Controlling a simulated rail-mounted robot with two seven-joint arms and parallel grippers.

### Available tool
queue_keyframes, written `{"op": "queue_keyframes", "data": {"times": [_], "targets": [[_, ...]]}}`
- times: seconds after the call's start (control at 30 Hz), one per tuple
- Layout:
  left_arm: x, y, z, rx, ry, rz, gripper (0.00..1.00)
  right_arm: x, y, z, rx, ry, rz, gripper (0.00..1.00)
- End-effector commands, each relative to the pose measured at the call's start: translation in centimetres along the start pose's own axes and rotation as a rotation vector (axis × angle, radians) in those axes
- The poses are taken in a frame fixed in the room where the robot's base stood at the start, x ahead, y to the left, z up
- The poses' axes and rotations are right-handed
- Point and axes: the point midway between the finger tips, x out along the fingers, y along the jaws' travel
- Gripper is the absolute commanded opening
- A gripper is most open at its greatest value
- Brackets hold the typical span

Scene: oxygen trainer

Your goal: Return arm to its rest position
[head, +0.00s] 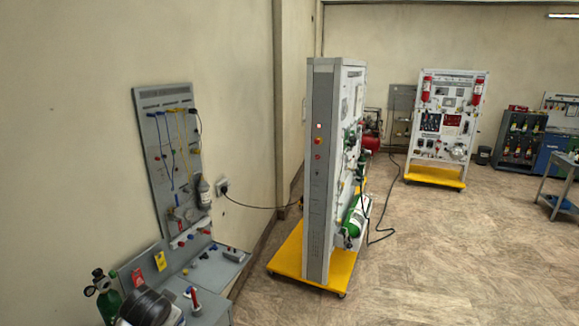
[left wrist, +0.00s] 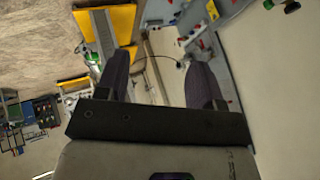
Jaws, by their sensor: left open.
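My left gripper (left wrist: 162,57) shows in the left wrist view with its two dark fingers spread wide apart. Nothing is held between them. Behind the gap are the pale wall, a black cable and part of a panel, all at a distance. I cannot make out either gripper in the head view. My right gripper shows in neither view.
In the head view a trainer cabinet (head: 322,150) stands on a yellow base (head: 285,262). A grey wall panel (head: 150,140) and a bench (head: 215,270) are at left. A green cylinder (head: 108,303) is at bottom left. Floor (head: 440,255) at right is clear.

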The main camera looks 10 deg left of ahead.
Motion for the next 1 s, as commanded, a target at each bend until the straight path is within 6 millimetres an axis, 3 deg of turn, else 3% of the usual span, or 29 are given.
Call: {"op": "queue_keyframes", "data": {"times": [0.03,0.17,0.3,0.4,0.53,0.7,0.9,1.0], "targets": [[-2.2,2.3,-0.2,0.036,0.067,0.000,0.62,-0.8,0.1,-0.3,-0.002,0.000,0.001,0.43],[-7.6,7.7,1.1,0.080,0.218,0.010,0.62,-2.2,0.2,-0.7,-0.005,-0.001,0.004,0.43],[-13.1,12.6,5.6,0.058,0.296,0.071,0.62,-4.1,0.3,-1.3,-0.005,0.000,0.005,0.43],[-15.9,15.1,9.5,0.026,0.285,0.138,0.62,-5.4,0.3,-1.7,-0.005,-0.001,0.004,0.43],[-18.0,18.1,15.0,-0.014,0.196,0.237,0.62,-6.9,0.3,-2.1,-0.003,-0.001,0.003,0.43],[-18.6,21.3,22.2,-0.044,0.010,0.326,0.62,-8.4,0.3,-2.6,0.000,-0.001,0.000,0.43],[-19.9,23.3,27.9,-0.049,-0.135,0.378,0.62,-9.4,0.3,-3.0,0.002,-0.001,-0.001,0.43],[-20.2,23.6,29.5,-0.043,-0.171,0.385,0.62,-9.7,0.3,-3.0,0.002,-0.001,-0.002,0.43]]}}
